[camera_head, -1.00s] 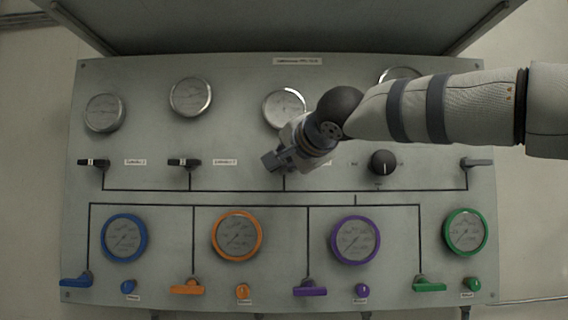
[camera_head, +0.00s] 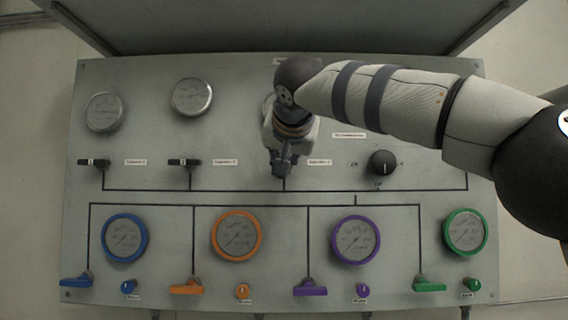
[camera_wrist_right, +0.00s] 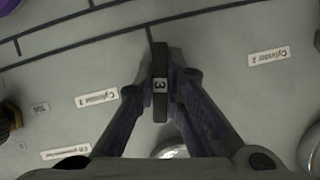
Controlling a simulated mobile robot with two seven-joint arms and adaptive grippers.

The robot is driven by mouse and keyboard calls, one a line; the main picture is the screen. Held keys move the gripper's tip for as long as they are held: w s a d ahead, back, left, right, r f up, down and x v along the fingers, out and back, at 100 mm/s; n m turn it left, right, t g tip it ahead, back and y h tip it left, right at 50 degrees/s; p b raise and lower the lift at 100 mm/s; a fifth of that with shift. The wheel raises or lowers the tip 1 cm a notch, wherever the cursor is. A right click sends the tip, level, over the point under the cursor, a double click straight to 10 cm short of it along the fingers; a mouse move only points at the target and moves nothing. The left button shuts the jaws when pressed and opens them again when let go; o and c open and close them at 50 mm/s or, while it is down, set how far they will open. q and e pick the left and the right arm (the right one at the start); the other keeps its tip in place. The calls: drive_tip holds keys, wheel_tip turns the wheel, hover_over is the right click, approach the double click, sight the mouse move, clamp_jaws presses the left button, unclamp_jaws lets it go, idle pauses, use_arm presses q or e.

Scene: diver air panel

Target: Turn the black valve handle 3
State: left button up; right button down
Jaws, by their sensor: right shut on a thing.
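The black valve handle 3 (camera_wrist_right: 160,58) is a dark bar with a white "3" label. It stands between the two fingers of my right gripper (camera_wrist_right: 160,88), which are shut on it. The bar lies roughly in line with the black pipe line that meets it. In the head view my right gripper (camera_head: 283,170) points down the picture at the upper pipe line and hides handle 3. My left gripper is not in view.
Black handles 1 (camera_head: 94,162) and 2 (camera_head: 184,162) lie crosswise to the left. A black round knob (camera_head: 383,163) is to the right. Coloured gauges, levers and small knobs fill the lower panel (camera_head: 330,200). My right arm covers the upper right panel.

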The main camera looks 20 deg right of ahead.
drive_tip(key=shift+r+n, duration=0.1)
drive_tip(key=shift+n, duration=0.2)
idle(0.4)
drive_tip(key=c, duration=1.7)
unclamp_jaws()
drive_tip(key=v, duration=1.2)
drive_tip(key=shift+a, duration=0.15)
drive_tip(key=shift+w, duration=0.1)
